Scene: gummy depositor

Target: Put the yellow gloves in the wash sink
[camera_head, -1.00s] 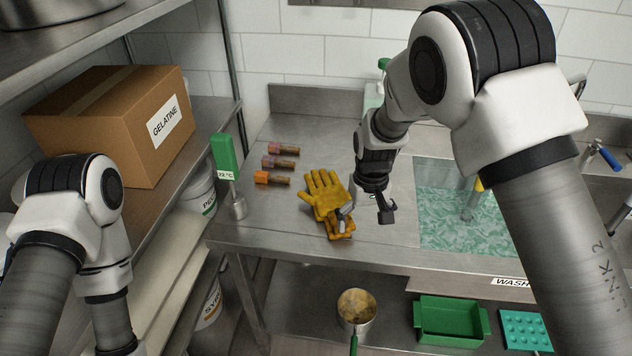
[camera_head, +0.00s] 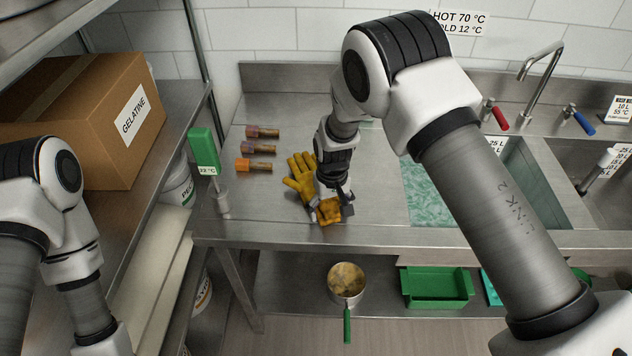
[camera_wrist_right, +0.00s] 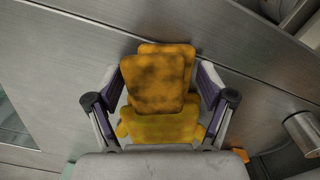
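The yellow gloves (camera_head: 299,183) lie on the steel counter, dark-stained, one partly over the other. My right gripper (camera_head: 329,208) is down over their near end. In the right wrist view, its two fingers stand wide apart on either side of the gloves (camera_wrist_right: 158,80); I cannot tell whether they touch the cloth. The wash sink (camera_head: 429,194), filled with greenish rippled water, is to the right of the gloves, partly hidden behind my right arm. My left arm is at the lower left, its gripper outside the picture.
Several brown bottle-like pieces with coloured ends (camera_head: 256,150) lie left of the gloves. A green thermometer (camera_head: 204,150) stands at the counter's left edge. A gelatine box (camera_head: 90,120) sits on the left shelf. Below are a pot (camera_head: 347,281) and a green tray (camera_head: 437,284).

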